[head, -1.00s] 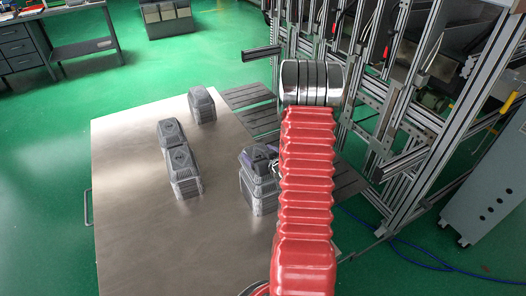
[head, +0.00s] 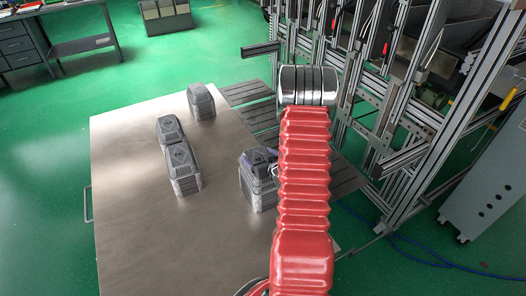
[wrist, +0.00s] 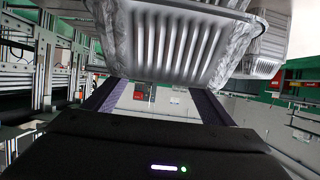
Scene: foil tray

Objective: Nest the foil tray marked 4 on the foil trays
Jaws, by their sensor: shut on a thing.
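My gripper (head: 266,158) is in the head view at the top of the right-hand stack of foil trays (head: 262,194), partly behind my red arm. In the wrist view a ribbed silver foil tray (wrist: 172,40) fills the upper middle, between my two dark fingers. My gripper is shut on this tray. I cannot tell whether the held tray touches the stack under it. I cannot read a number 4 on any tray.
Other grey foil trays stand on the metal table (head: 125,200): a far one (head: 201,103), a middle one (head: 170,131) and a near one (head: 183,170). The table's left and front are bare. A metal frame (head: 420,110) rises on the right.

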